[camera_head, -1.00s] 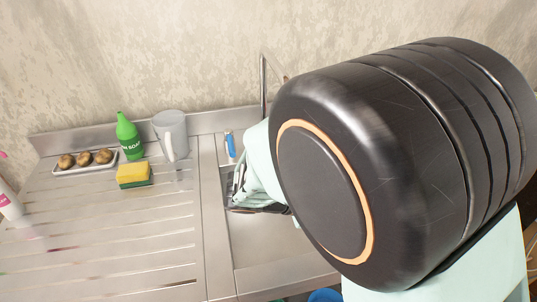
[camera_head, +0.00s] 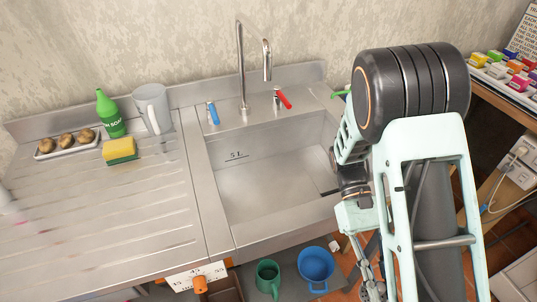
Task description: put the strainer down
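I cannot make out a strainer in the head view. My gripper (camera_head: 371,284) points down at the lower right, in front of the sink's right end. Its fingers are small and partly cut off by the bottom edge, so I cannot tell whether they are open, shut or holding something. The steel sink basin (camera_head: 260,185) looks empty where it shows; my arm covers its right end. A small green piece (camera_head: 341,93) shows behind my arm at the back right, too hidden to identify.
The ribbed drainboard (camera_head: 100,215) is largely clear. At its back are a potato tray (camera_head: 42,155), green soap bottle (camera_head: 109,118), sponge (camera_head: 120,151) and grey jug (camera_head: 153,108). A tall faucet (camera_head: 241,65) rises behind the basin. Below stand a green mug (camera_head: 267,279) and blue vessel (camera_head: 316,266).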

